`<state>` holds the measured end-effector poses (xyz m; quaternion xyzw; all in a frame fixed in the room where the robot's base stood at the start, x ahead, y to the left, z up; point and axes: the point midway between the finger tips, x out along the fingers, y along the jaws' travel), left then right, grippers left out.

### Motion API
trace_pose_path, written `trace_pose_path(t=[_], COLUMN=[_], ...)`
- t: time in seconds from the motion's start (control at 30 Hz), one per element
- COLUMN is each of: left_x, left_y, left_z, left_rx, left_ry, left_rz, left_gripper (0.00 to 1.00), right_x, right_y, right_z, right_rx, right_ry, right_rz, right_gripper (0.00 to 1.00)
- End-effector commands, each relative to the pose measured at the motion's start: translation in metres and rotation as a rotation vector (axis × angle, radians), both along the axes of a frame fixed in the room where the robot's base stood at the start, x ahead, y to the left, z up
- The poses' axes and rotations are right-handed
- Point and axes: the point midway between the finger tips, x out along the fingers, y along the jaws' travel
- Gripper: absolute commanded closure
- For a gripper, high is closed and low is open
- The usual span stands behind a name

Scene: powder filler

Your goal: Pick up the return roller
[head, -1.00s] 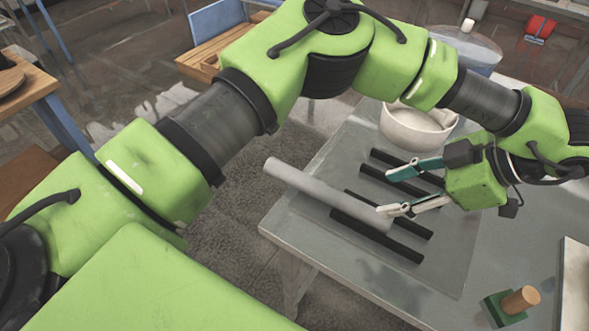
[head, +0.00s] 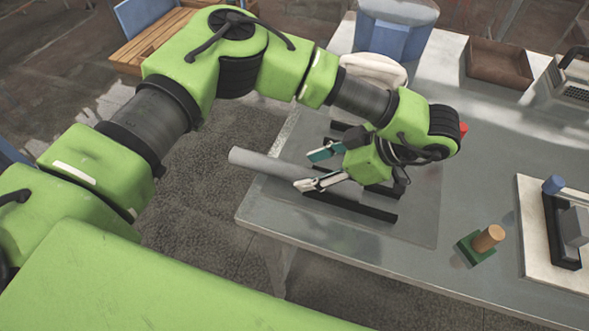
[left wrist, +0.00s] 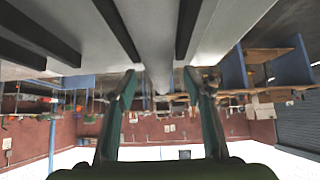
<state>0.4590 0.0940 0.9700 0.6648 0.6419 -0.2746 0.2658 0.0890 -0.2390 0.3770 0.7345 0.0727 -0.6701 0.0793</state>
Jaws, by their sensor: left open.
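The return roller is a long light grey cylinder (head: 262,162). One teal fingertip is on the far side and one pale fingertip on the near side. The gripper and its arm hide the roller's right part. In the left wrist view, the roller (left wrist: 152,35) runs between the two open fingertips (left wrist: 160,75). I cannot tell whether they touch it. My right gripper is out of view.
A white bowl (head: 375,68) and blue container (head: 397,25) stand behind my arm. A green block with a wooden peg (head: 487,238) and a pale board (head: 530,225) are at right.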

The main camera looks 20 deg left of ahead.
Motion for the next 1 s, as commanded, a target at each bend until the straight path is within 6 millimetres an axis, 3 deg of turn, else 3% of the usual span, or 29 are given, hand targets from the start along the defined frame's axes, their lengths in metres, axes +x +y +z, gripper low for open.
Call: trace_pose_path(t=[0.1, 0.2, 0.53, 0.7, 1.0], left_x=[0.000, 0.001, 0.002, 0.002, 0.002], left_y=[0.016, 0.025, 0.030, 0.030, 0.030], left_z=[-0.008, -0.019, -0.027, -0.027, -0.026], left_rx=[0.003, 0.002, 0.000, 0.000, 0.001], left_ry=[0.004, 0.003, 0.000, 0.000, -0.001], left_rz=[0.003, 0.003, 0.001, 0.001, 0.002], left_gripper=[0.54, 0.54, 0.54, 0.98, 1.00], right_x=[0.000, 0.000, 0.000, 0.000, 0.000], right_y=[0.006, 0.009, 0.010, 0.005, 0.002], right_z=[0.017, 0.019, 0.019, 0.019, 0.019], right_rx=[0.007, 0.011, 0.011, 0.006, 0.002], right_ry=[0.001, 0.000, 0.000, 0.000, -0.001], right_rz=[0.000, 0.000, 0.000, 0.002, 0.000], right_gripper=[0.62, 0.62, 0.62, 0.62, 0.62])
